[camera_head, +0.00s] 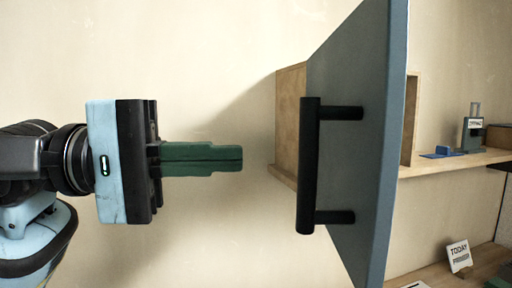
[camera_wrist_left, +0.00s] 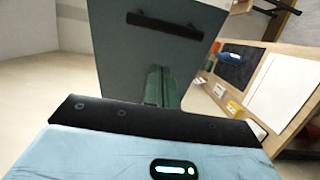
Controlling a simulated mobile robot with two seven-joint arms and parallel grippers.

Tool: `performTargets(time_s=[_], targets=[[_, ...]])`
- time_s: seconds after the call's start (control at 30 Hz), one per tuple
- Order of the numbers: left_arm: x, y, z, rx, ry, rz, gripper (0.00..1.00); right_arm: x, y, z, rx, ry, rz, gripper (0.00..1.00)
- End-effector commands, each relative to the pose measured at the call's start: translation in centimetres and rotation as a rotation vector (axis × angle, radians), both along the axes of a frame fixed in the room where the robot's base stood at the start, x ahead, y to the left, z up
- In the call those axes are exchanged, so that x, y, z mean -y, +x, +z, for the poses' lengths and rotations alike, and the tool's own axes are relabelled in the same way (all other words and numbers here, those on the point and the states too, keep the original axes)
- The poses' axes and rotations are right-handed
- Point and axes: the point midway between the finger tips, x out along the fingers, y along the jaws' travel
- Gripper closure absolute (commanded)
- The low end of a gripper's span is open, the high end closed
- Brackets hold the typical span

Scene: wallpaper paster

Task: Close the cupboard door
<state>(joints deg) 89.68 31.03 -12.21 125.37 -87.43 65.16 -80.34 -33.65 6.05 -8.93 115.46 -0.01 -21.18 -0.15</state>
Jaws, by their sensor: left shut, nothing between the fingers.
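The cupboard door (camera_head: 350,150) is a grey-blue panel standing open, swung out from the wooden cupboard (camera_head: 291,120) behind it. A black bar handle (camera_head: 309,165) is fixed to its face. My left gripper (camera_head: 241,158) points right toward the door face and is shut, its green fingers together and empty. A gap shows between the fingertips and the handle in the head view. In the left wrist view, the door (camera_wrist_left: 120,60) and handle (camera_wrist_left: 165,25) lie ahead of the green fingers (camera_wrist_left: 162,87). My right gripper is not in view.
A wooden shelf (camera_head: 445,163) to the right holds a blue item (camera_head: 441,152) and a small grey-green device (camera_head: 473,133). Below is a worktop (camera_head: 435,278) with a small "TODAY" sign (camera_head: 459,255). Bare wall lies behind my left gripper.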

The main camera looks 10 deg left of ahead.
Motion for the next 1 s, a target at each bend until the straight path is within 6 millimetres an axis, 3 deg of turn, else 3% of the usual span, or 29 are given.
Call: performTargets(time_s=[0.1, 0.37, 1.0], targets=[[2.0, 0.0, 0.3, 0.005, 0.000, -0.004, 1.00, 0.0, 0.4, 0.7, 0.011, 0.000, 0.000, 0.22], [4.4, -1.4, 0.1, 0.002, 0.001, -0.001, 1.00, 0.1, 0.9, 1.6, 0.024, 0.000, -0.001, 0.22], [4.8, -1.5, 0.0, 0.000, 0.000, 0.001, 1.00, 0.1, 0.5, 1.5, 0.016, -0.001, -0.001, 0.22]])
